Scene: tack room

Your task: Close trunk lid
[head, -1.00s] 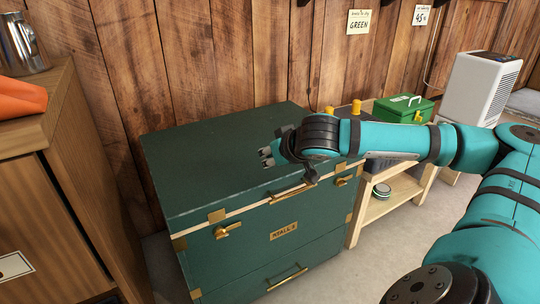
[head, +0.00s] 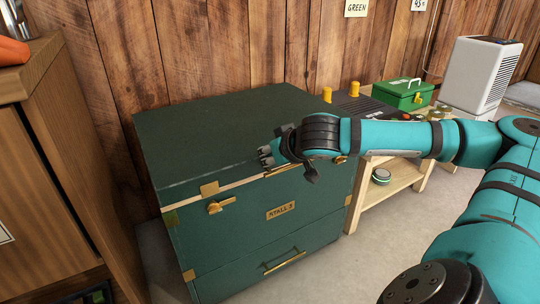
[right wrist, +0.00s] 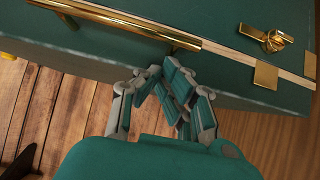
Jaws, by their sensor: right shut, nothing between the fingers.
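The dark green trunk (head: 230,245) stands against the plank wall, with brass corners, latches and a "STALL 3" plate on its front. Its lid (head: 215,125) lies down over the body, and a thin pale wooden strip shows along the seam. I cannot tell if a small gap is left there. My right gripper (head: 266,156) is shut and empty at the lid's front edge, hiding part of the front handle. In the right wrist view the gripper (right wrist: 165,90) is beside the lid's green edge, near the brass handle (right wrist: 130,25); contact is unclear. My left gripper is out of view.
A wooden cabinet (head: 55,165) stands close on the left. To the right is a low wooden bench (head: 395,185) with a green toolbox (head: 403,93) on it. A white appliance (head: 482,75) stands beyond. Bare floor lies in front of the bench.

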